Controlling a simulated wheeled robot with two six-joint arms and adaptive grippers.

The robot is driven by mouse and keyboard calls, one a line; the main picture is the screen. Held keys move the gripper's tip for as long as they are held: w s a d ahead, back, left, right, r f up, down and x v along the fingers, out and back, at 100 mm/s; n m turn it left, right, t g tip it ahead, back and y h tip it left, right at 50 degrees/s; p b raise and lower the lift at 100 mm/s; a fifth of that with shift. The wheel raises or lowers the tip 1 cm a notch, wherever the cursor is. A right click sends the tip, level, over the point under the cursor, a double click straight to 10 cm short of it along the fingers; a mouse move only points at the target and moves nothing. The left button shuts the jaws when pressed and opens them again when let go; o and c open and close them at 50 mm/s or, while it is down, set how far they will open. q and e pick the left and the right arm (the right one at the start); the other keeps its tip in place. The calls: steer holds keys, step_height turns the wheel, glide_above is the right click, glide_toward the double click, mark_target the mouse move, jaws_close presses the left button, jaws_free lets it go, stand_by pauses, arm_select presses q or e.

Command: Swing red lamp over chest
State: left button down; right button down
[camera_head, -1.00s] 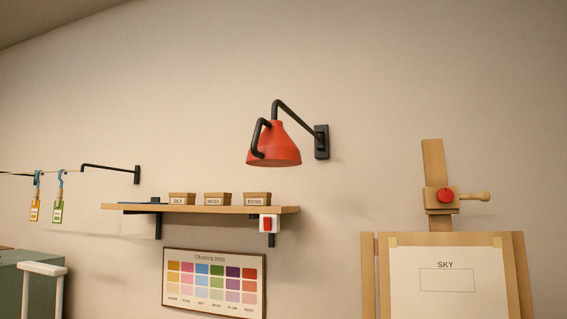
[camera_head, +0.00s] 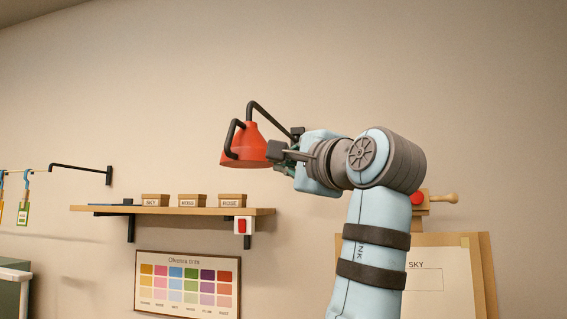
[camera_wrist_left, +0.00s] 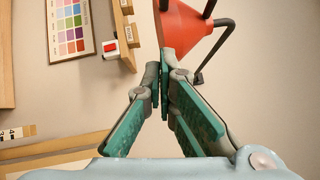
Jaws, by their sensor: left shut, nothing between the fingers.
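The red lamp (camera_head: 245,150) hangs from a black wall arm (camera_head: 270,115), with a black curved handle (camera_head: 231,135) on its left side. My left gripper (camera_head: 273,151) is at the right edge of the shade; its fingers are shut with nothing between them. In the left wrist view, the fingertips (camera_wrist_left: 161,70) are close to the red shade (camera_wrist_left: 182,30) and overlap its lower edge; whether they touch it is unclear. A green cabinet (camera_head: 9,302), perhaps the chest, is cut off at the lower left. My right gripper is not in view.
A wooden shelf (camera_head: 170,211) with small labelled boxes sits below the lamp, with a red switch (camera_head: 242,226) under its right end. A colour chart (camera_head: 188,284) hangs lower. An easel (camera_head: 470,280) stands right, behind my arm. Wall space left of the lamp is clear.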

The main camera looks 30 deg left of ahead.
mark_target(242, 161)
arm_select(q)
steer(key=a, duration=0.3)
steer(key=w+a+r+p, duration=0.1)
steer(key=a, duration=0.2)
steer(key=w+a+p, duration=0.1)
steer(key=a, duration=0.2)
steer(key=shift+w+a+r, duration=0.15)
steer(key=shift+a+r, duration=0.1)
steer(key=shift+r, duration=0.15)
steer(key=shift+d, duration=0.1)
